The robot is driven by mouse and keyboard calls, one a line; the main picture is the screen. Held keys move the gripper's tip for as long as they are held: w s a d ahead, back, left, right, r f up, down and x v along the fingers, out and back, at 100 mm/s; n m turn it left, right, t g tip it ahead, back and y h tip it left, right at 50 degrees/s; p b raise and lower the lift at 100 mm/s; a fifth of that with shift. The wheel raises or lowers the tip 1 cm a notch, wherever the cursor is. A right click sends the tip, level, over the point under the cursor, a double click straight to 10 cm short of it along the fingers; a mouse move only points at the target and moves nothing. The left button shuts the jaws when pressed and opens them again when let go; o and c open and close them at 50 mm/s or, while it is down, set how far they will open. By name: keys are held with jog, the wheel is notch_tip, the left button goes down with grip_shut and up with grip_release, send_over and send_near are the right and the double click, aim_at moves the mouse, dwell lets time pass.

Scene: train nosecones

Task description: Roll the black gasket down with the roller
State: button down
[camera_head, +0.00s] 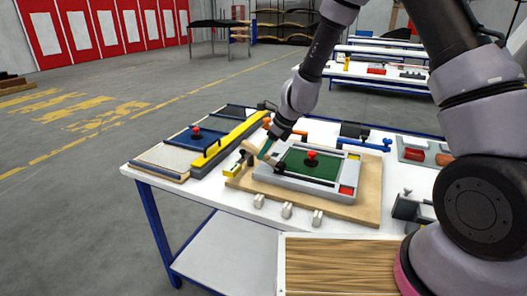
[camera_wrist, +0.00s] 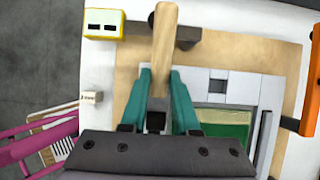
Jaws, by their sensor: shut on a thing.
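My gripper (camera_head: 266,146) is over the left end of the grey frame (camera_head: 341,198) on the workbench. In the wrist view, the teal fingers of my gripper (camera_wrist: 160,82) are closed on both sides of a wooden handle (camera_wrist: 164,35), which looks like the roller's. A dark part shows between the fingers, but the roller's head cannot be made out clearly. The frame holds a green panel (camera_head: 324,167) with a red-topped black knob (camera_head: 311,157). A thin black line along the panel's near edge (camera_head: 305,178) may be the gasket; the rest is hidden or too small to tell.
The frame lies on a wooden board (camera_head: 362,211). A yellow bar (camera_head: 228,139) and a blue panel (camera_head: 187,139) lie to the left. Small grey blocks (camera_head: 287,210) line the near side. Orange (camera_wrist: 312,85) and blue (camera_head: 363,147) clamps stand around the board.

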aim_at(282, 164)
jog(key=shift+s+d, duration=0.25)
jog(key=shift+d, duration=0.4)
jog(key=shift+s+d, duration=0.1)
jog(key=shift+d, duration=0.2)
dwell(1.1)
jog(key=shift+s+d, duration=0.3)
jog(key=shift+d, duration=0.55)
jog(key=shift+s+d, duration=0.15)
jog(key=shift+d, duration=0.15)
dwell(1.1)
jog(key=shift+s+d, duration=0.2)
jog(key=shift+d, duration=0.45)
jog(key=shift+s+d, duration=0.1)
jog(key=shift+d, duration=0.15)
dwell(1.1)
jog(key=shift+s+d, duration=0.25)
jog(key=shift+d, duration=0.45)
